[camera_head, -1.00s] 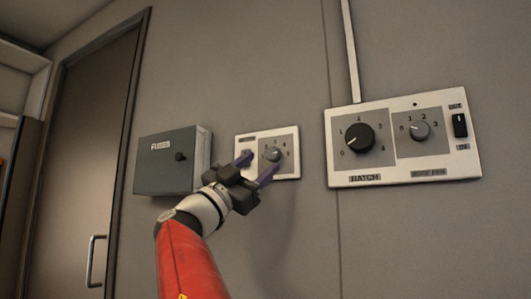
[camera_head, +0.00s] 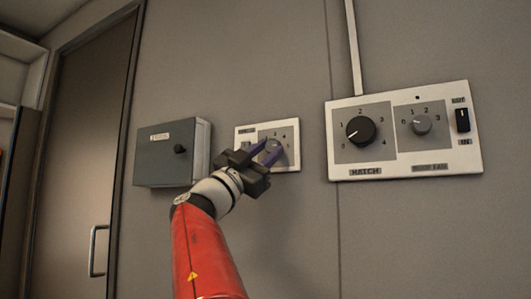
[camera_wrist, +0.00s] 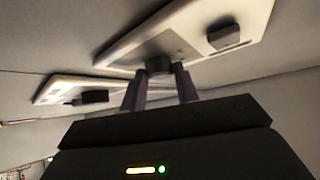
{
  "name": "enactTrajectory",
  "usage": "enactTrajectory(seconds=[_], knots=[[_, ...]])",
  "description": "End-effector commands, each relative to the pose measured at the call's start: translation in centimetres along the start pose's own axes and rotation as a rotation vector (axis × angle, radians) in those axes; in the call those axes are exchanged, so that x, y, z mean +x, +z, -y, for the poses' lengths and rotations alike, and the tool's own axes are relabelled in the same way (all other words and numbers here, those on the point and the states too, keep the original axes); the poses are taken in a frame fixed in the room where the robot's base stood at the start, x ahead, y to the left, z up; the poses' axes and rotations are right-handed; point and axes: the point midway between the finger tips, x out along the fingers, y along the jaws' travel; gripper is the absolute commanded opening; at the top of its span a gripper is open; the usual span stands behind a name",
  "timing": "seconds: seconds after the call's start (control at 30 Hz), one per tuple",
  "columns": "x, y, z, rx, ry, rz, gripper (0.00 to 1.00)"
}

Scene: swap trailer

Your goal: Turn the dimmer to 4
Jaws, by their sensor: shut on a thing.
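In the wrist view the fingers (camera_wrist: 160,82) are closed around the dark knob (camera_wrist: 160,66), one on each side. The fingers hide part of the dial in the head view. I cannot read which number the knob points to.
A grey fuse box (camera_head: 165,155) with a black knob is left of the plate. A larger panel (camera_head: 400,174) with a black HATCH knob (camera_head: 360,131), a smaller fan knob (camera_head: 421,125) and a black switch (camera_head: 462,120) is to the right. Bare wall lies between the plates.

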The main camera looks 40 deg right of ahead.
Motion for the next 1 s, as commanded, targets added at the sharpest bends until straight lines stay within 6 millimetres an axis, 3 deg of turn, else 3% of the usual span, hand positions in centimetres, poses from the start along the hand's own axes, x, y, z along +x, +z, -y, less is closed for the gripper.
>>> enactTrajectory(seconds=[0.37,1.0], knots=[[-0.4,0.3,-0.6,-0.087,-0.088,-0.002,0.08],[0.2,-0.2,-1.2,-0.443,-0.443,-0.002,0.08]])
